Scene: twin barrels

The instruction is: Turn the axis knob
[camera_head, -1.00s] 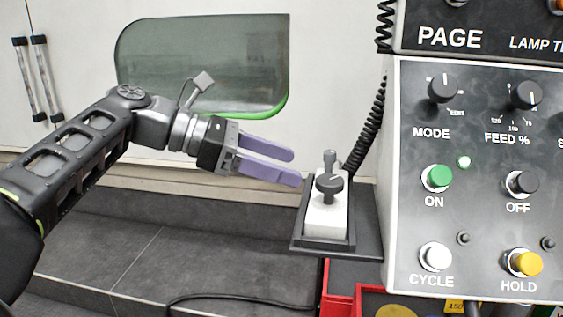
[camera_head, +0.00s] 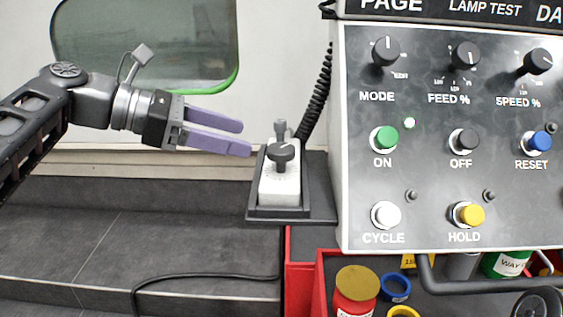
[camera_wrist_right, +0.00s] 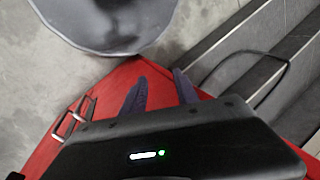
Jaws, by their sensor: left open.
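A white pendant box (camera_head: 279,185) stands on a black shelf beside the control panel. It carries a black knob (camera_head: 281,152) on its front and a smaller grey knob (camera_head: 280,128) behind; I cannot read which one is marked as the axis knob. My left gripper (camera_head: 247,138) is open and empty, its purple fingers pointing right, the tips just left of the black knob and apart from it in the picture. In the right wrist view, my right gripper (camera_wrist_right: 159,78) has its dark fingers apart with nothing between them, over a red surface.
The control panel (camera_head: 440,130) with knobs and buttons stands close right of the pendant. A coiled black cable (camera_head: 318,100) hangs behind it. A red cart (camera_head: 303,270) with cans is below. Left of the pendant, the grey ledge (camera_head: 150,240) is clear except for a cable.

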